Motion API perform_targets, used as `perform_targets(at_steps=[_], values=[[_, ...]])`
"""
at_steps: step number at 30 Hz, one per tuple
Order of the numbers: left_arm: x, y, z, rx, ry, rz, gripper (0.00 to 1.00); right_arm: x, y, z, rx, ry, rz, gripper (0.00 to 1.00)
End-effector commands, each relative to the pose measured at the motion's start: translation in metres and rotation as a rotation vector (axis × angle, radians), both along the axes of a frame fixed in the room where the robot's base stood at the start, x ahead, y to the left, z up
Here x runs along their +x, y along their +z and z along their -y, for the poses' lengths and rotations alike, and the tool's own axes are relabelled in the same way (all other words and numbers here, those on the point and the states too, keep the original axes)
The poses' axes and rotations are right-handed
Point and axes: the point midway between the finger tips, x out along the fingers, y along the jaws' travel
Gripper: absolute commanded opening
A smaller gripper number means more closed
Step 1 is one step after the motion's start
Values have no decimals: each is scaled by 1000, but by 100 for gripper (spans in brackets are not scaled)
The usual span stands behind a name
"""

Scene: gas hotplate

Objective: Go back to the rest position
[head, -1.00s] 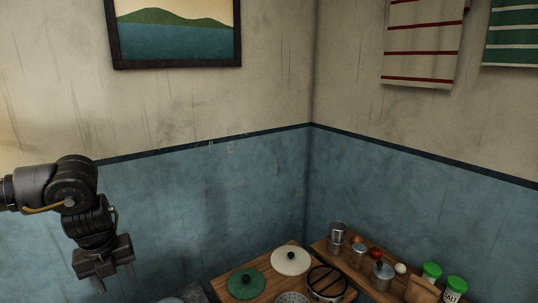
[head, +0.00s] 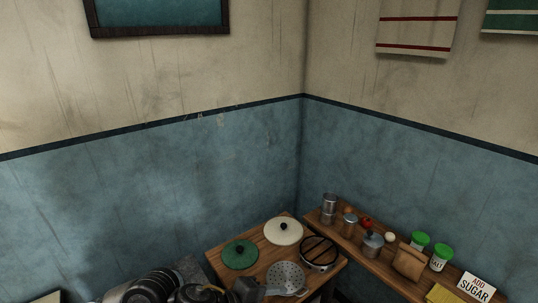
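A small wooden table (head: 222,259) stands in the corner. On it lie a green lid (head: 239,256), a cream lid (head: 283,231), a grey perforated disc (head: 286,277) and a round dark-rimmed pot or stand (head: 320,252).

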Motion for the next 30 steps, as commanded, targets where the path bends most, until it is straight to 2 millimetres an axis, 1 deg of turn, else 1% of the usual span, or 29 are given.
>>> perform_targets(at_steps=[1,2,5,8,11,12,14,15,17,18,21,23,24,29,30], values=[[-7,1,8,-86,81,-47,49,0,0,0,0,0,0,36],[-8,4,9,-132,136,-72,49,0,0,0,0,0,0,36],[-9,4,0,-264,345,-174,49,0,0,0,0,0,0,36],[-10,-7,-26,-363,581,-302,49,0,0,0,0,0,0,36],[-20,-33,-66,-425,841,-450,49,0,0,1,-1,1,0,36],[-28,-46,-85,-438,948,-512,49,0,0,2,-2,1,0,36],[-45,-67,-114,-447,1104,-604,49,0,0,2,-3,2,1,36],[-57,-80,-131,-446,1201,-661,49,0,0,3,-3,2,1,36],[-78,-99,-156,-437,1330,-737,49,0,0,4,-4,2,1,36],[-92,-108,-169,-428,1403,-779,49,0,0,4,-5,2,1,36],[-126,-129,-198,-402,1561,-869,49,0,0,4,-5,2,0,36],[-145,-138,-212,-387,1642,-915,49,0,0,4,-5,3,0,36],[-158,-143,-221,-375,1692,-942,49,0,0,5,-5,3,0,36],[-210,-159,-251,-323,1877,-1045,49,0,0,5,-5,3,0,36],[-206,-179,-251,-317,1882,-1050,49,0,-9,5,-5,3,0,36]])
